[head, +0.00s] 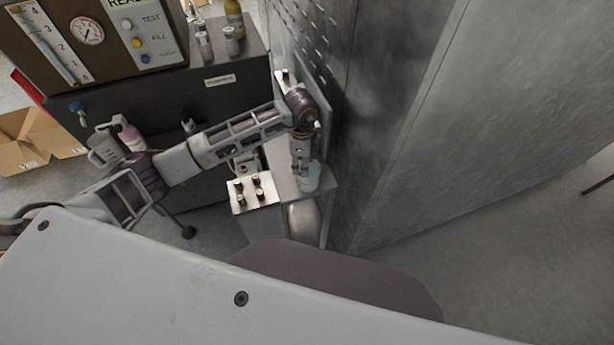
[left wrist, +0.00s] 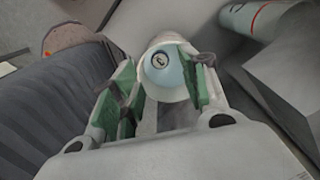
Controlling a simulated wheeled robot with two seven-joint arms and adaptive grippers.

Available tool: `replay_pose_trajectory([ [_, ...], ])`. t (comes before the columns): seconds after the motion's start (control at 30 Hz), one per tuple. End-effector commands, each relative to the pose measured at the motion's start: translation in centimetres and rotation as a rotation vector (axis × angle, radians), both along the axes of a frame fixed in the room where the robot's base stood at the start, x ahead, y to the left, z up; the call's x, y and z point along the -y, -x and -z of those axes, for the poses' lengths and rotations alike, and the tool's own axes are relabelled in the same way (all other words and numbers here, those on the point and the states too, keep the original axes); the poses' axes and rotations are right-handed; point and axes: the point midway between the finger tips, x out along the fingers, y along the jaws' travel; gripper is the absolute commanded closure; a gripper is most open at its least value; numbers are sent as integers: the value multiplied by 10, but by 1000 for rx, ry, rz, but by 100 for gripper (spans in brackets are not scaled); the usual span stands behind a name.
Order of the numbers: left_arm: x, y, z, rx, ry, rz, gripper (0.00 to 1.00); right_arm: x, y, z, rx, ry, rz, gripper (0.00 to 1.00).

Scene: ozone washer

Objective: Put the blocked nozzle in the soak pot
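The soak pot (head: 308,179) is a small pale cup on the narrow bench beside the grey wall. In the left wrist view the pot (left wrist: 147,69) has a white wall and light blue contents. A small round nozzle (left wrist: 160,61) with a dark ring shows inside it, against the blue. My left gripper (head: 301,168) points down just at the pot. In the left wrist view its green-padded fingers (left wrist: 160,82) stand apart, with the nozzle between them in the picture and touching neither. My right gripper is not in view.
A white tray (head: 241,207) with several small dark nozzles sits left of the pot. A tall grey metal wall (head: 375,110) stands close on the right. A dark cabinet (head: 235,98) with bottles and a gauge panel (head: 88,31) is behind. Open cardboard boxes (head: 38,140) lie at left.

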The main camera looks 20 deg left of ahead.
Motion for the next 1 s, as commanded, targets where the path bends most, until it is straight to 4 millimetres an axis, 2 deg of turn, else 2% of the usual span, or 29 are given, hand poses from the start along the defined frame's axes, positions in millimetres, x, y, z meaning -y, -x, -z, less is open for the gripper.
replay_pose_trajectory([
  [0.27,0,0,0,0,0,0,55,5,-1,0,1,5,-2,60],
  [0.47,0,0,-8,1,1,0,55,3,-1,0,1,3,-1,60],
  [0.67,0,-1,-28,2,0,-1,55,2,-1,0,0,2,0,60],
  [1.0,0,-1,-78,3,1,0,55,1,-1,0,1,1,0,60],
])
